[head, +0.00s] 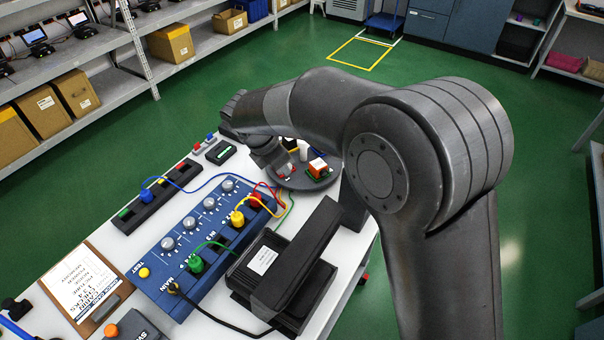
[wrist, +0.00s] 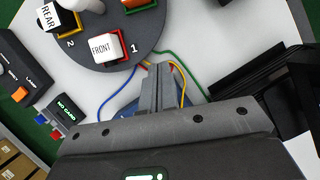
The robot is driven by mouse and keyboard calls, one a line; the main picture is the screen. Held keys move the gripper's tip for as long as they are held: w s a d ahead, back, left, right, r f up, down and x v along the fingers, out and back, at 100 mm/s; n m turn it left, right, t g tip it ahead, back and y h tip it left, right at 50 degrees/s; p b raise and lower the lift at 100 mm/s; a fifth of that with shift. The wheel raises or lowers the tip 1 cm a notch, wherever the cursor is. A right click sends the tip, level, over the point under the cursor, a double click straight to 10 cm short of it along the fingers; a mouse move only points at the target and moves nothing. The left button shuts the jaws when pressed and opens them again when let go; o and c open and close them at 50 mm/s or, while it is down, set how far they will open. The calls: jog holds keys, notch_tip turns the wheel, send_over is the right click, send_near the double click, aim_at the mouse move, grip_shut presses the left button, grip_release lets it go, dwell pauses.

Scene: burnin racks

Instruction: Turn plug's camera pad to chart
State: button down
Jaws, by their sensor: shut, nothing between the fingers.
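A round dark grey turntable (wrist: 115,58) stands on the white table. On it are a white block marked FRONT (wrist: 102,48) on a red pad numbered 1 and a white block marked REAR (wrist: 50,15) on a yellow pad numbered 2. A green pad shows at the top edge. My gripper (wrist: 158,72) is shut and empty, its tips close to the turntable's rim near pad 1; contact is unclear. In the head view my arm partly hides the turntable (head: 305,181). Yellow (head: 238,218), green (head: 195,263) and red (head: 256,199) plugs are at the blue box; a blue plug (head: 146,196) is on a black strip.
The blue knob box (head: 180,262) fills the table's middle. A black device (head: 285,265) stands right of it. A clipboard with a printed sheet (head: 80,285) lies front left. Coloured wires run between plugs and turntable. A small black NO CARD box (wrist: 68,108) sits left of my gripper.

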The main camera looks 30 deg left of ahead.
aim_at(323, 174)
jog(key=x, duration=0.9)
jog(key=shift+f, duration=0.35)
jog(key=w, duration=0.1)
jog(key=w+d, duration=0.1)
jog(key=w, duration=0.1)
jog(key=shift+w+d, duration=0.35)
jog(key=shift+w, duration=0.15)
jog(key=shift+w+d+n+y, duration=0.3)
jog(key=shift+w+d+n, duration=0.3)
jog(key=shift+n, duration=0.2)
jog(key=shift+w+d+n+y, duration=0.4)
jog(key=shift+w+d+n, duration=0.25)
jog(key=shift+n, duration=0.35)
jog(key=shift+w+d, duration=0.15)
jog(key=shift+w, duration=0.3)
